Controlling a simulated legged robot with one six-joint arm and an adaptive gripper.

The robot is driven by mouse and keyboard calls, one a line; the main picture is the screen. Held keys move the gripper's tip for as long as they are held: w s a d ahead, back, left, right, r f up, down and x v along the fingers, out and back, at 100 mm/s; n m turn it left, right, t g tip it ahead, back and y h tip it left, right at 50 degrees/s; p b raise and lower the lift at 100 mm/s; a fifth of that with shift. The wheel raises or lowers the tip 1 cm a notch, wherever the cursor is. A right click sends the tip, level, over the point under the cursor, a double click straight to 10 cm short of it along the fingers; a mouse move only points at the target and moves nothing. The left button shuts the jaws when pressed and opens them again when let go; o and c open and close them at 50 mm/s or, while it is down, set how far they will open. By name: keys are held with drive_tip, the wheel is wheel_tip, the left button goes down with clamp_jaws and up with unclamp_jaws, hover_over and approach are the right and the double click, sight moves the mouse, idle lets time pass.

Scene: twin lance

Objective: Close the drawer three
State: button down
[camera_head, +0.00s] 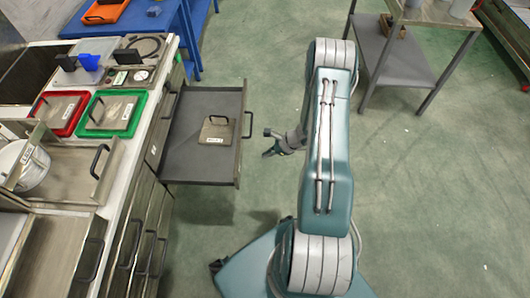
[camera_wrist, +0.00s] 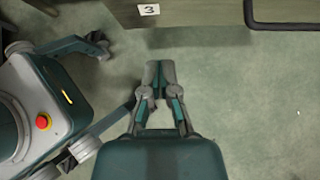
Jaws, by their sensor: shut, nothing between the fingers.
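Drawer three (camera_head: 185,160) is pulled out from the counter on the left in the head view, its grey tray exposed. Its front panel (camera_wrist: 205,14) shows along the top of the wrist view, with a white label "3" (camera_wrist: 149,10) and a dark bar handle (camera_wrist: 285,25). The handle also shows in the head view (camera_head: 251,122). My gripper (camera_head: 268,142) is just right of the front panel, apart from it. In the wrist view my gripper (camera_wrist: 160,66) has its fingers together, empty, pointing toward the front panel.
A metal plate (camera_head: 216,130) with a handle lies inside the drawer. A metal shelf table (camera_head: 400,60) stands at upper right. The green floor between is clear.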

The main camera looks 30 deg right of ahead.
drive_tip(key=w+a+f, duration=0.4)
drive_tip(key=a, duration=0.3)
drive_tip(key=shift+w+f, duration=0.2)
drive_tip(key=shift+w, duration=0.15)
drive_tip(key=w+a, duration=0.5)
drive_tip(key=a, duration=0.3)
drive_tip(key=w+a, duration=0.6)
drive_tip(key=a, duration=0.3)
drive_tip(key=w+a, duration=0.5)
drive_tip(key=a, duration=0.3)
drive_tip(key=shift+w+a, duration=0.2)
drive_tip(key=shift+w, duration=0.2)
drive_tip(key=shift+w+a, duration=0.35)
drive_tip(key=shift+w, duration=0.05)
drive_tip(key=shift+w+a+r, duration=0.1)
drive_tip(key=shift+r, duration=0.05)
